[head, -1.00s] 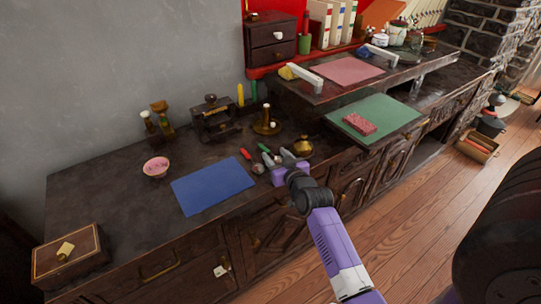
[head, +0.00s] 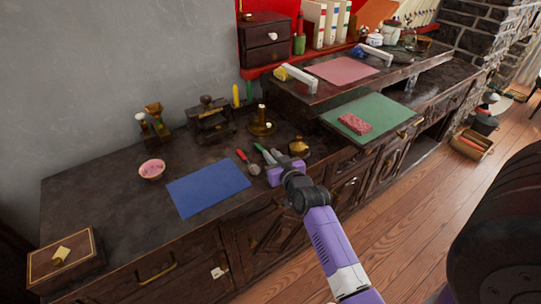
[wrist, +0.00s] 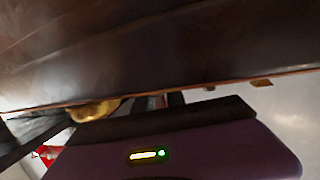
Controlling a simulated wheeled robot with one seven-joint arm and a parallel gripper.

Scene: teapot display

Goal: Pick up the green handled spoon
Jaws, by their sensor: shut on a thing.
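The green-handled spoon (head: 259,147) lies on the dark cabinet top, its green handle pointing away to the back left. My gripper (head: 272,157) is low over the cabinet top, with its fingers close together on the spoon just past the green handle. The fingers and my purple gripper body hide the rest of the spoon. A red-handled spoon (head: 242,156) lies just to the left, its round bowl toward the front. In the wrist view my gripper's dark fingers (wrist: 168,100) show only partly and the green handle cannot be made out.
A brass pot (head: 299,146) stands close to the right of my gripper, and a brass candlestick (head: 262,126) stands behind. A blue mat (head: 208,187) and a pink bowl (head: 152,169) are to the left.

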